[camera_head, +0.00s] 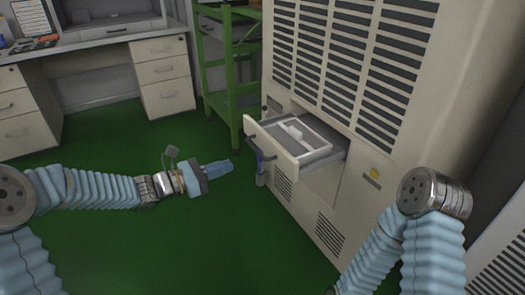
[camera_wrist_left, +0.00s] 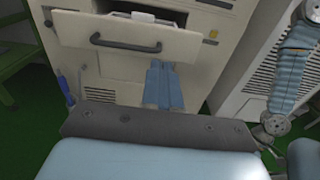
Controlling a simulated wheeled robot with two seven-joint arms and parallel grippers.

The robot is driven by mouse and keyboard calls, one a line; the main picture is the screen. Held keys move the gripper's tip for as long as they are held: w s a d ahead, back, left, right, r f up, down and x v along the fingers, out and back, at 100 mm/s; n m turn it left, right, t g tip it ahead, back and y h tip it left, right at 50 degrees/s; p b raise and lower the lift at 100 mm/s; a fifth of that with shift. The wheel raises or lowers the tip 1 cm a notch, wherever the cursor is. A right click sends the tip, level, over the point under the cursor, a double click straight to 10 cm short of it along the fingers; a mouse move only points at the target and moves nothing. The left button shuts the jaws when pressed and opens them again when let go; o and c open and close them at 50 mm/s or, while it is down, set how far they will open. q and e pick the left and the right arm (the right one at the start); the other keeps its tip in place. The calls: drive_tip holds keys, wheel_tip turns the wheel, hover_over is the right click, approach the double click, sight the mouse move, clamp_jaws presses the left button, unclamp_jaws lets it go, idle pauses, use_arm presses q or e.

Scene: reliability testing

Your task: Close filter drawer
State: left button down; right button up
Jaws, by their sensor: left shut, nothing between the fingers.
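The filter drawer (camera_head: 290,140) stands pulled out of the beige cabinet (camera_head: 350,75), with a pale filter piece (camera_head: 303,135) inside it. The left wrist view shows the drawer's front (camera_wrist_left: 125,42) and its dark bar handle (camera_wrist_left: 125,44). My left gripper (camera_head: 230,166) is shut and empty. It is to the left of the drawer front and apart from it in the head view. In the left wrist view its blue fingers (camera_wrist_left: 164,88) appear just below the drawer's lower right part. My right arm is at the lower right of the head view; its gripper is not visible.
A green metal rack (camera_head: 232,75) stands behind and left of the cabinet. A desk with drawers (camera_head: 163,75) is at the back left. A blue-handled item (camera_head: 261,168) hangs at the cabinet's side below the drawer. The green floor (camera_head: 120,240) between is clear.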

sight(276, 147)
use_arm(q)
drive_tip(key=x, duration=0.4)
drive_tip(key=p+x, duration=0.1)
drive_tip(key=x, duration=0.9)
drive_tip(key=shift+w+a+r, duration=0.1)
drive_tip(key=shift+a+r, duration=0.05)
drive_tip(key=shift+r, duration=0.25)
use_arm(e)
drive_tip(key=shift+r, duration=0.75)
